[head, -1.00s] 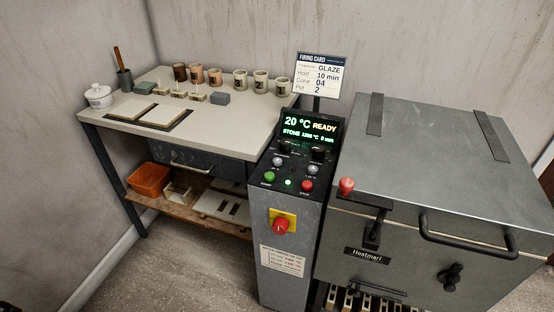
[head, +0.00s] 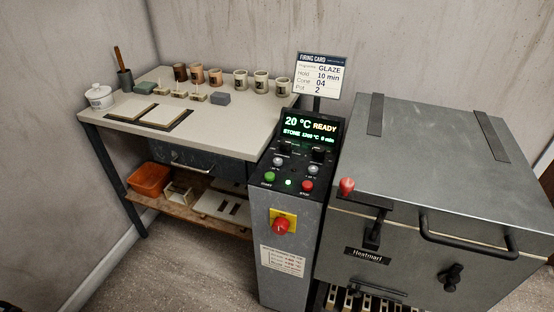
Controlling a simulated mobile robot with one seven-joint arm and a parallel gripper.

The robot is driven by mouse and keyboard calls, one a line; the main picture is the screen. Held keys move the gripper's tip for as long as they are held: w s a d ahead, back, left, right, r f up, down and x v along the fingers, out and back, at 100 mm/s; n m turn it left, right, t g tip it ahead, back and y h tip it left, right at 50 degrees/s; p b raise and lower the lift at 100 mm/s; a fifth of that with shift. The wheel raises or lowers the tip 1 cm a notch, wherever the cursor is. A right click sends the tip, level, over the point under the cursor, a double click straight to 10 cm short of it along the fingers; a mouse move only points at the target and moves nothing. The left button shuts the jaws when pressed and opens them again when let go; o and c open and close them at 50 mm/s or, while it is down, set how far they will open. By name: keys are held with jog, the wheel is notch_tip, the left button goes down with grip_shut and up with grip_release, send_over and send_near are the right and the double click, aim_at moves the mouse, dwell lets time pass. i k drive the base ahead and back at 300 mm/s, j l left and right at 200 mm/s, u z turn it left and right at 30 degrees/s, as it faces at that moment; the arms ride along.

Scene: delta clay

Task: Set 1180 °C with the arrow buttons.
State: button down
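The kiln control panel (head: 292,160) stands in the middle of the head view on a grey pedestal. Its display (head: 311,128) glows green and yellow and reads 20 °C READY, with a second line STONE, a temperature near 1200 °C that is too small to read surely, and 0 min. Below it are dark and grey buttons (head: 313,169), a green button (head: 269,176), a red button (head: 307,186) and a lit green lamp (head: 288,182). The button labels are too small to read. My gripper is not in view.
The grey kiln (head: 430,150) with a red-knobbed lever (head: 346,186) stands to the right. A worktable (head: 215,128) with cups is left. A red switch (head: 282,226) is on the pedestal front.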

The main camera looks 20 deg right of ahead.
aim_at(277, 161)
jog(key=l+z, duration=0.5)
jog(key=i+l+z, duration=0.1)
jog(key=l+z, duration=0.35)
